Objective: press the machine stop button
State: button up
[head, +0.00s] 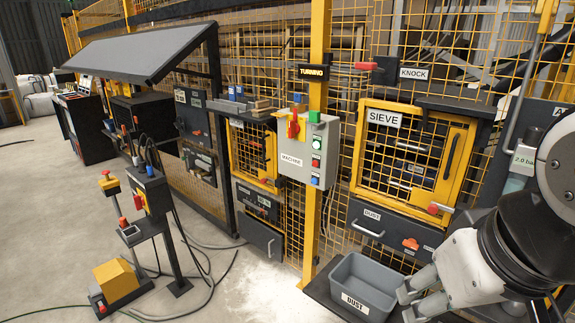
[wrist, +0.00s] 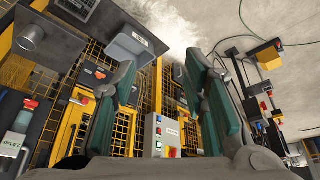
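The machine box (head: 304,150), light grey and labelled MACHINE, is mounted on a yellow post in the middle of the head view. Its front has a green button (head: 316,144), a red button (head: 315,162) below it, a blue button (head: 314,181) lowest, and a red-and-yellow switch (head: 292,125) at upper left. Any button lettering is too small to read. My gripper (head: 407,302) is at the lower right, apart from the box. In the wrist view my gripper (wrist: 162,62) is open and empty, and the box (wrist: 170,133) appears upside down between its fingers.
The yellow SIEVE door (head: 410,150) and DUST drawer (head: 385,225) are right of the box. A grey DUST bin (head: 365,285) stands below, near my gripper. A pedestal (head: 150,200) with buttons stands left, with cables on the floor. Yellow mesh fencing lies behind the box.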

grip_shut()
dwell(1.3)
